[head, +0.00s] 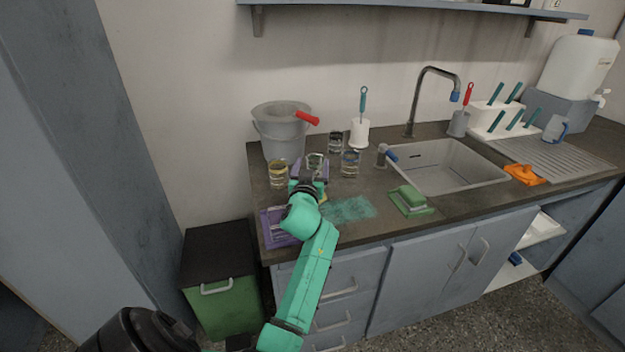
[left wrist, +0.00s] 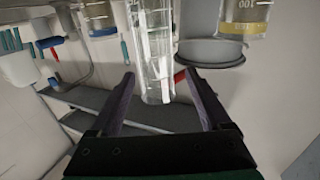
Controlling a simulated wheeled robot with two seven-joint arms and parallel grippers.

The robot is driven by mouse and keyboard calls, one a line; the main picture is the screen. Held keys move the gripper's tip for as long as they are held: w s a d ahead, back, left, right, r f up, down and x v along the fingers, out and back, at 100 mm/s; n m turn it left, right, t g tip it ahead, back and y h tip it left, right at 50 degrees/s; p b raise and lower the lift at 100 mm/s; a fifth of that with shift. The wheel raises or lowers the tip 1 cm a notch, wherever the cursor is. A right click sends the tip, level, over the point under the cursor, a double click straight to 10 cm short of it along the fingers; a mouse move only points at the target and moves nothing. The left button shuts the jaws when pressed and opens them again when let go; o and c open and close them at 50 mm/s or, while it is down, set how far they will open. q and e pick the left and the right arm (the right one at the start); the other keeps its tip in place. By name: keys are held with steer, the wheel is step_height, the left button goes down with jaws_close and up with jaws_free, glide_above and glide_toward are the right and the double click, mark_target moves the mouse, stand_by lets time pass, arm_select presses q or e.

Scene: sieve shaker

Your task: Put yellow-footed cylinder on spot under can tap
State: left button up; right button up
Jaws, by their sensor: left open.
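My left gripper (head: 310,172) is open over the counter, its purple fingers pointing towards the wall. In the left wrist view, which is upside down, a tall clear graduated cylinder (left wrist: 154,50) stands between the open fingers (left wrist: 158,95), with its foot out of the picture. In the head view the gripper mostly hides it. A small yellow patch (head: 323,196) beside my wrist may be its foot, but I cannot be sure. The white can (head: 578,65) stands on a grey block at the far right, its tap (head: 602,97) facing right. I cannot make out the spot below it.
A yellow-marked beaker (head: 278,174) and other glasses (head: 350,163) stand close around the gripper. A grey bucket (head: 283,132) is behind.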

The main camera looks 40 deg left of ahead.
arm_select(q)
steer(key=shift+w+a+f, duration=0.3)
steer(key=shift+w+f, duration=0.1)
steer(key=shift+w, duration=0.05)
steer(key=shift+s+d+r, duration=0.15)
steer(key=shift+d+r, duration=0.05)
steer(key=shift+d, duration=0.05)
steer(key=shift+s+d+r, duration=0.6)
steer(key=shift+r, duration=0.1)
steer(key=c, duration=1)
steer(key=shift+a+f, duration=0.15)
jaws_close()
steer(key=shift+w+a+f, duration=0.15)
steer(key=shift+f, duration=0.05)
